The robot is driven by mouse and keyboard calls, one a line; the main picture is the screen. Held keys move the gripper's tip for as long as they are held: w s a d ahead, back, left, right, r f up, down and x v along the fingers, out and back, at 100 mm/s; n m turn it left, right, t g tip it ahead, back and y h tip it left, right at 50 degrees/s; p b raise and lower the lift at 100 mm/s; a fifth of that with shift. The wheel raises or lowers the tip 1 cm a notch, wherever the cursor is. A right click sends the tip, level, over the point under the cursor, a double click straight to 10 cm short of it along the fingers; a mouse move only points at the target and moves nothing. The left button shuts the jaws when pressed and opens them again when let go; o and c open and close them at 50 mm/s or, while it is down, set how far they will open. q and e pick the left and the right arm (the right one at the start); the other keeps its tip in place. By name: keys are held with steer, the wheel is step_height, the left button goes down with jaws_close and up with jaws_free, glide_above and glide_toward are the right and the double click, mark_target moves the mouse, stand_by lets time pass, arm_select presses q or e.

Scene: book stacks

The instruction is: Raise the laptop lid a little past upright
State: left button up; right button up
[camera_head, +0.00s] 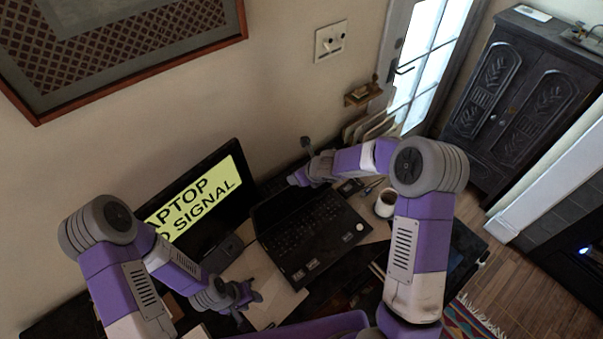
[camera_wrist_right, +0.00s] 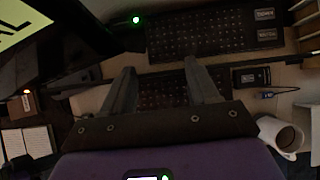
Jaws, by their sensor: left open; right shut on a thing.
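The black laptop (camera_head: 305,240) sits open on the desk, its keyboard deck showing in the head view. Its dark lid (camera_head: 277,203) stands up along the deck's back edge; its exact angle is hard to tell against the dark background. My right gripper (camera_head: 298,178) is at the lid's upper edge and shut on it. In the right wrist view its two fingers (camera_wrist_right: 160,78) straddle a thin dark strip, and a keyboard shows between and beyond them. My left gripper (camera_head: 246,298) is open and empty, low in front of the laptop's left side.
A monitor (camera_head: 203,198) with a yellow-green screen stands left of the laptop. A coffee cup (camera_head: 386,204) stands close on the right; it also shows in the right wrist view (camera_wrist_right: 284,136). Papers (camera_head: 268,293) lie in front. A wall is behind the desk.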

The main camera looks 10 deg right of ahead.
steer(key=shift+s+a+f, duration=0.25)
steer(key=shift+s+f, duration=0.05)
steer(key=shift+f, duration=0.05)
stand_by(0.5)
steer(key=o, duration=1.5)
steer(key=shift+r, duration=0.1)
steer(key=shift+w+d, duration=0.15)
steer(key=shift+w, duration=0.05)
steer(key=shift+r, duration=0.1)
steer(key=p+v, duration=0.3)
steer(key=v, duration=0.4)
steer(key=shift+s+r, duration=0.15)
steer(key=shift+r, duration=0.05)
steer(key=shift+d, duration=0.1)
